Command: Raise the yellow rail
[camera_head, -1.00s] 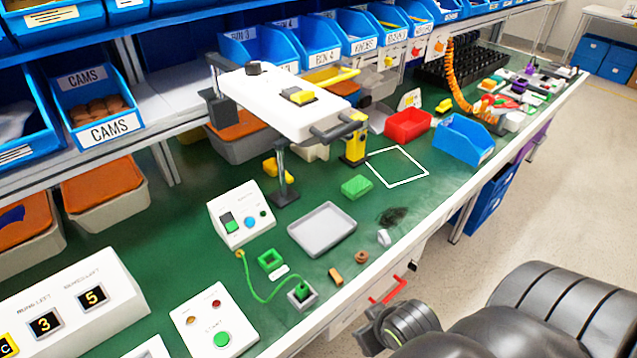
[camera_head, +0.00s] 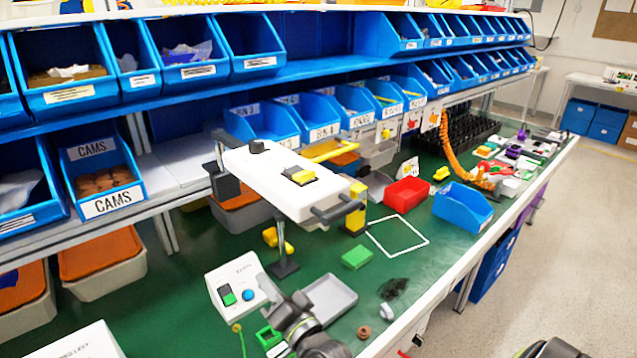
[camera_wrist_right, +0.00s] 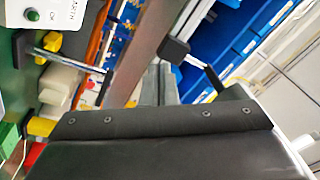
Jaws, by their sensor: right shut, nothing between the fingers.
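A yellow rail (camera_head: 332,151) runs along the back right of the white raised unit (camera_head: 290,190) in the head view. My right gripper (camera_head: 270,288) is shut and empty, low in front of the unit and apart from the rail, beside the control box (camera_head: 235,284). In the wrist view dark gripper parts fill the bottom. My left gripper is not in view.
A green block (camera_head: 357,257), red bin (camera_head: 407,194) and blue bin (camera_head: 463,207) stand to the right. Blue shelf bins (camera_head: 262,124) line the back. A white outlined square (camera_head: 398,236) is empty.

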